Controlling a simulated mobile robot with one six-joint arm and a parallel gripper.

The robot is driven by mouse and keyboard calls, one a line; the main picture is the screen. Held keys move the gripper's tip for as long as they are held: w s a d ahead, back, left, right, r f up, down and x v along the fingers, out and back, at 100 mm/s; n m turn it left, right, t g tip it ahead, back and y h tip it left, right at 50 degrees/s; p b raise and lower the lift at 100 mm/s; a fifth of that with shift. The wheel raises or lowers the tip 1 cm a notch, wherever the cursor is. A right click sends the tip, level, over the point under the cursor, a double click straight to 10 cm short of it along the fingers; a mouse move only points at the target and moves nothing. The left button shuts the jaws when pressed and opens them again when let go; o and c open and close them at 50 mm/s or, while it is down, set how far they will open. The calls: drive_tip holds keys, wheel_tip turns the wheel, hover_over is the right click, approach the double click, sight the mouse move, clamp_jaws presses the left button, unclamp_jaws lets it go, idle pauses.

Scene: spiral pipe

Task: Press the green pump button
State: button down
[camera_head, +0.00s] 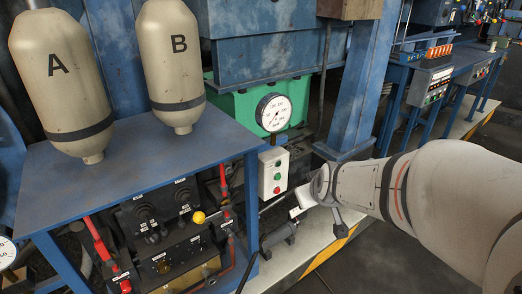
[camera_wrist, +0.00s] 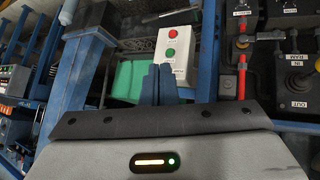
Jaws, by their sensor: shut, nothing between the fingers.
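The pump button box is a small pale box (camera_head: 273,171) below the round gauge in the head view. Its green button (camera_head: 277,177) sits above a red button (camera_head: 277,190). In the wrist view the box (camera_wrist: 184,68) appears upside down, with the green button (camera_wrist: 171,52) below the red one (camera_wrist: 173,33). My gripper (camera_head: 295,211) is to the right of and below the box in the head view. In the wrist view its shut, empty fingers (camera_wrist: 161,68) point toward the box and overlap its lower left edge. The green button is uncovered, and I see no contact.
A blue table (camera_head: 120,185) carries tanks A (camera_head: 62,80) and B (camera_head: 176,62). A control panel with a yellow-knobbed lever (camera_head: 198,217) and red handles is below. A round gauge (camera_head: 273,112) is above the box. A blue post (camera_head: 352,100) stands behind my gripper.

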sight(278, 177)
drive_tip(key=w+d+f+n+t+h+b, duration=0.1)
drive_tip(key=w+f+n+t+b, duration=0.4)
drive_tip(key=w+f+t+b, duration=0.5)
drive_tip(key=w+d+f+b, duration=0.1)
drive_tip(key=w+f+b, duration=0.4)
drive_tip(key=f+b, duration=0.2)
drive_tip(key=shift+w+n+b, duration=0.3)
drive_tip(key=shift+w+b, duration=0.05)
drive_tip(key=shift+b, duration=0.05)
drive_tip(key=shift+d+f, duration=0.1)
drive_tip(key=w+a+p, duration=0.1)
drive_tip(key=w+a, duration=0.3)
drive_tip(key=w, duration=0.3)
drive_tip(key=shift+w+a, duration=0.25)
drive_tip(key=shift+a, duration=0.15)
drive_tip(key=shift+w, duration=0.1)
idle(0.8)
